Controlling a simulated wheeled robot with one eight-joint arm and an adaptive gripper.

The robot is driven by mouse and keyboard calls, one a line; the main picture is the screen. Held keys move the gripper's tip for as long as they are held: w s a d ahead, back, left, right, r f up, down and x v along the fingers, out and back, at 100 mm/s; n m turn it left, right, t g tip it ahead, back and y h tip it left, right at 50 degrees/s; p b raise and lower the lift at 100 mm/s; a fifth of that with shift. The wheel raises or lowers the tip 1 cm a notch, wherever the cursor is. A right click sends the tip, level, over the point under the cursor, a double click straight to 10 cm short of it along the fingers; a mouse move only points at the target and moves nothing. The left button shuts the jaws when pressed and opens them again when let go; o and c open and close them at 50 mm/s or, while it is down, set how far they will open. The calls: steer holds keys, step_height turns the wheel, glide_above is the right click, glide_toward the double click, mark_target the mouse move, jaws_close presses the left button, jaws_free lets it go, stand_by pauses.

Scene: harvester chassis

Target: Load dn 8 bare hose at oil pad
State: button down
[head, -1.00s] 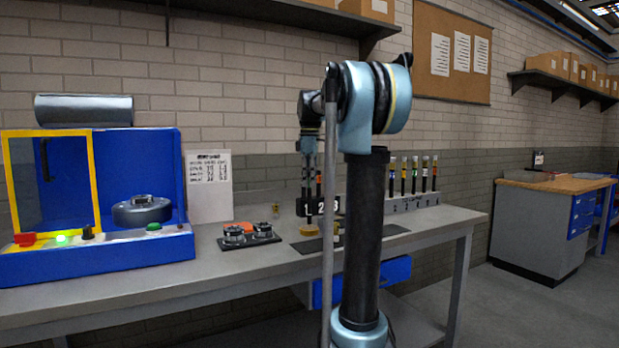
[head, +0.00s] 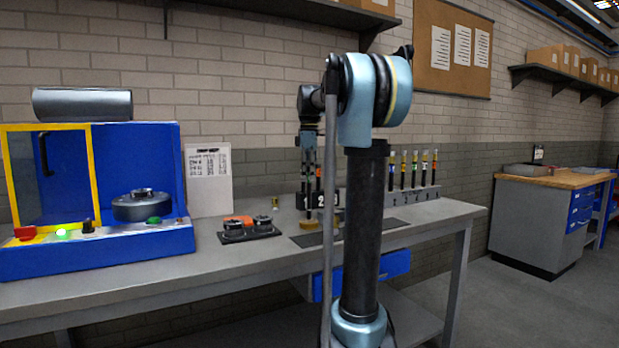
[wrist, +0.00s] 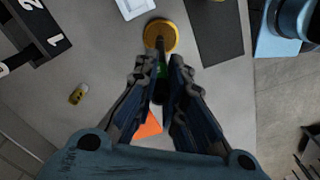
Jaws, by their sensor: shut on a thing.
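In the head view my gripper (head: 309,200) points straight down over the oil pad (head: 310,224), on the bench. The held hose is hard to make out there. The numbered hose rack (head: 408,195) stands behind to the right, with several banded hoses upright in it.
A black tray (head: 250,235) with metal fittings and an orange part lies left of the pad. A dark mat (head: 322,238) lies close to the pad. A small yellow fitting (wrist: 77,93) stands near the rack. A blue machine (head: 100,258) with a yellow-framed door fills the bench's left.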

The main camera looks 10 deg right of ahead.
steer(key=shift+f, duration=0.5)
stand_by(1.3)
steer(key=shift+r, duration=3.55)
steer(key=shift+w+f, duration=0.1)
steer(key=shift+f, duration=0.05)
